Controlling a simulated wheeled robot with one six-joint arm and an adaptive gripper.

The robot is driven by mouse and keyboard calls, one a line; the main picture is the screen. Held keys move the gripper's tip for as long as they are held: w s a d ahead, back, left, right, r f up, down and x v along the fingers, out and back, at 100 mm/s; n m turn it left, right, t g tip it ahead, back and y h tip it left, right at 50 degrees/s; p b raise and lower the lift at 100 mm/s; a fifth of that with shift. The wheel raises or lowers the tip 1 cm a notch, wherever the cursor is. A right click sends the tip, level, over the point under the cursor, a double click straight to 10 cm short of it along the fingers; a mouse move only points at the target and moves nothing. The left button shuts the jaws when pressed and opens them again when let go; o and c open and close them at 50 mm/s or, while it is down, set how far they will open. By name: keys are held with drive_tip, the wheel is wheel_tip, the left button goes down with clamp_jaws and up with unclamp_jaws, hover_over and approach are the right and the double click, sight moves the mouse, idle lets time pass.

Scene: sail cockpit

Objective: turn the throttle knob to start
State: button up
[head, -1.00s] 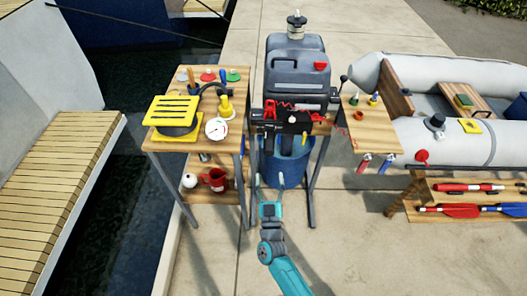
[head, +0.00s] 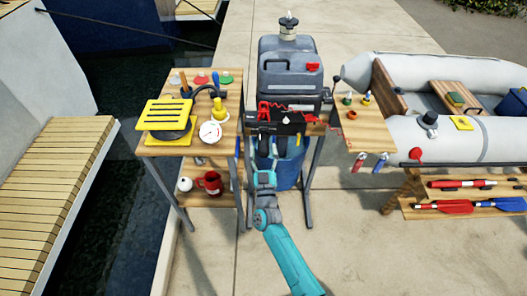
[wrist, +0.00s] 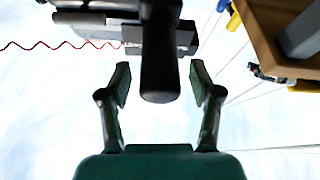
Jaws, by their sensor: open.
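In the wrist view a thick black grip (wrist: 160,50), which looks like the throttle knob, points toward my palm. My gripper (wrist: 161,78) is open, with one finger on either side of the grip's end. A gap shows on each side, so it is not clamped. In the head view my gripper (head: 264,150) is in front of the motor, above the blue bucket (head: 287,168), and hides the grip. No start mark is readable.
A wooden table (head: 160,80) at left holds a yellow slatted item (head: 165,115), a gauge (head: 210,132) and tools; its edge (wrist: 262,35) looms at upper right in the wrist view. A small shelf (head: 365,138) and a grey inflatable boat (head: 470,140) stand at right. A red coiled cord (wrist: 60,44) hangs near the grip.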

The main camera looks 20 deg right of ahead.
drive_tip(key=shift+c, duration=0.2)
drive_tip(key=c, duration=1.1)
drive_tip(key=shift+m+h, duration=0.4)
drive_tip(key=m+g+h, duration=0.1)
drive_tip(key=m+h, duration=0.1)
drive_tip(key=m, duration=0.2)
drive_tip(key=shift+m, duration=0.4)
drive_tip(key=shift+m+g+h, duration=0.5)
drive_tip(key=shift+m+h, duration=0.15)
drive_tip(key=shift+m, duration=0.75)
drive_tip(key=shift+m+g+h, duration=0.5)
drive_tip(key=shift+m+h, duration=0.15)
drive_tip(key=shift+m, duration=0.75)
